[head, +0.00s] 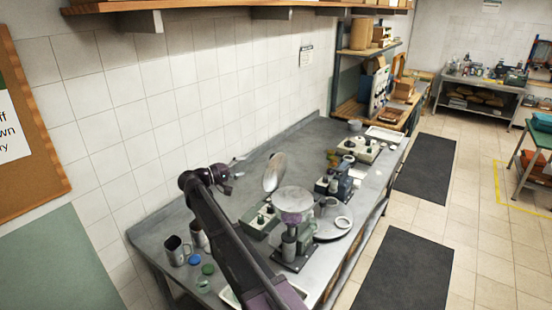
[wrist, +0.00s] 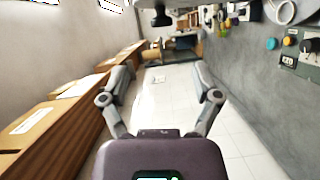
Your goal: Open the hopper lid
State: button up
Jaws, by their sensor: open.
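A machine with a round hopper (head: 293,218) stands on the grey counter. Its flat pale top (head: 293,198) faces up. A round metallic disc (head: 274,172) stands steeply tilted just behind it; it may be the hopper lid, but I cannot tell whether it is joined to the hopper. My gripper (head: 240,167) is above the counter, left of the disc and apart from it. In the wrist view my gripper (wrist: 160,82) is open, with nothing between its fingers. The hopper is not clearly visible in that view.
A green control box (head: 260,222) sits beside the machine. A round plate (head: 332,226) is to its right. Mugs (head: 177,250) and coloured lids (head: 194,260) lie near the left end. A wall shelf (head: 200,6) runs above. The counter's back strip (head: 300,145) is mostly clear.

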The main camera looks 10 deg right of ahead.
aim_at(275, 158)
jog(key=shift+w+d, duration=0.1)
jog(key=shift+x, duration=6.8)
grip_shut()
jog(key=shift+d+b, duration=0.1)
jog(key=shift+b, duration=0.2)
